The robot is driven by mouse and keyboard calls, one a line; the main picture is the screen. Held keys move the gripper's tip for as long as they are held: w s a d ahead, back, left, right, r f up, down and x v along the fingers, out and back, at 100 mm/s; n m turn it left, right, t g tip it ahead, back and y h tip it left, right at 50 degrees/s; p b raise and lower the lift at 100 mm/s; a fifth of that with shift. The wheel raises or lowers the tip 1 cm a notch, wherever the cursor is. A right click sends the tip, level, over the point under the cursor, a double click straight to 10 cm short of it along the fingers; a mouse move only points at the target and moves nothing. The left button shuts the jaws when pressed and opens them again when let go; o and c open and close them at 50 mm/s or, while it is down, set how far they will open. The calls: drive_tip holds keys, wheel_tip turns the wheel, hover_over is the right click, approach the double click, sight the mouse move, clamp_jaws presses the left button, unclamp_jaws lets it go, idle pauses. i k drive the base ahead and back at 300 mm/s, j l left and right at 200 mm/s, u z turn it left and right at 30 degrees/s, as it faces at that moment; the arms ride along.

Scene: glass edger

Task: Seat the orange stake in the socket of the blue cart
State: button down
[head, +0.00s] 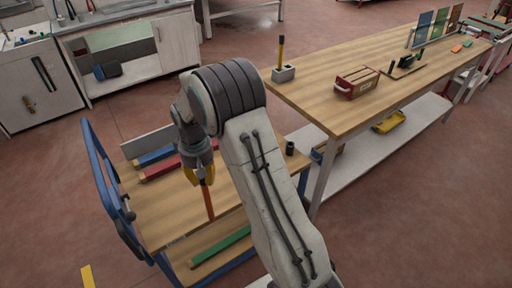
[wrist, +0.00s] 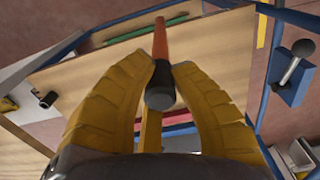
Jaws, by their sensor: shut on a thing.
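My gripper (head: 205,181) is shut on the orange stake (head: 209,204), near its dark upper end. In the wrist view the stake (wrist: 161,44) runs away between my yellow fingers (wrist: 160,68). In the head view it hangs nearly upright over the wooden deck of the blue cart (head: 150,215). I cannot tell whether its lower tip touches the deck. A short dark tube, which looks like the socket (head: 290,148), stands at the cart's right side, apart from the stake. It also shows at the left of the wrist view (wrist: 46,98).
A red bar (head: 160,170) and a blue bar (head: 155,157) lie on the deck. A green bar (head: 221,246) lies lower down. The cart's blue handle (head: 97,170) rises at left.

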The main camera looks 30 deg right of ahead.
sight(290, 153)
drive_tip(key=l+u, duration=0.4)
drive_tip(key=i+l+u, duration=0.1)
drive_tip(key=l+u, duration=0.15)
drive_tip(key=u, duration=0.15)
drive_tip(key=l+u, duration=0.35)
drive_tip(key=k+l+u, duration=0.1)
drive_tip(key=l+u, duration=0.3)
drive_tip(key=i+l+u, duration=0.15)
drive_tip(key=i, duration=0.3)
